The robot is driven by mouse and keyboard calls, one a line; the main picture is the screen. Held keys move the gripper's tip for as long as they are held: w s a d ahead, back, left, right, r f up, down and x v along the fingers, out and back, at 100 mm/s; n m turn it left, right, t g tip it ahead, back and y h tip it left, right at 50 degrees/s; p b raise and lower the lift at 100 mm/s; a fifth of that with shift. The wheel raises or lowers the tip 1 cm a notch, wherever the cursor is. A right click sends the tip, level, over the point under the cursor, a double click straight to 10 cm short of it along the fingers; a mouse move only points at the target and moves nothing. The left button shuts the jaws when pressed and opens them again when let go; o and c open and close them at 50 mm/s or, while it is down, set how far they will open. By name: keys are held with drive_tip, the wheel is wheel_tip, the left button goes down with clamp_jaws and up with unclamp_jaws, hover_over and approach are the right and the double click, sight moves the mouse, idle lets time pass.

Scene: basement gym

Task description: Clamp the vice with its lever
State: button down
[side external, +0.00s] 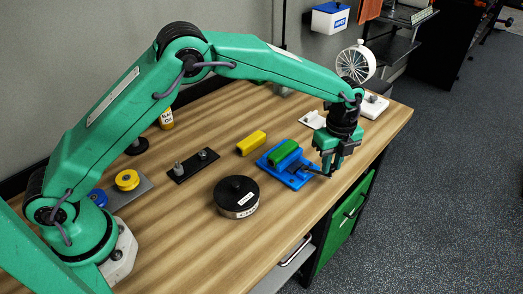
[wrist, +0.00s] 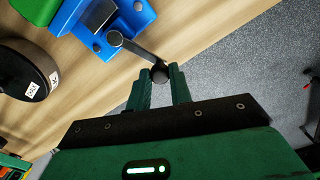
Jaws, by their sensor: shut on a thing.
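The blue vice (side external: 299,180) sits on the wooden bench near its right edge. A green block (side external: 285,151) is in it, between its jaws as far as I can see. In the wrist view the blue vice (wrist: 137,17) is at the top, with the green block (wrist: 38,8) at the top left. The grey lever (wrist: 137,51) runs from a round hub on the vice to a dark knob (wrist: 159,74). My gripper (side external: 329,170) is at the lever's outer end. In the wrist view my gripper (wrist: 160,78) is shut on the knob, with a finger on each side.
A yellow block (side external: 251,143) lies left of the vice. A black round container (side external: 236,197) with a label stands in front of it. A black plate with pegs (side external: 193,166) is further left. The bench's front edge is close to my gripper, with floor beyond.

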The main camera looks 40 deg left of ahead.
drive_tip(key=shift+s+r, duration=0.1)
idle(0.3)
drive_tip(key=c, duration=1.3)
unclamp_jaws()
drive_tip(key=shift+o, duration=0.2)
drive_tip(key=shift+r, duration=0.1)
drive_tip(key=shift+r, duration=3.8)
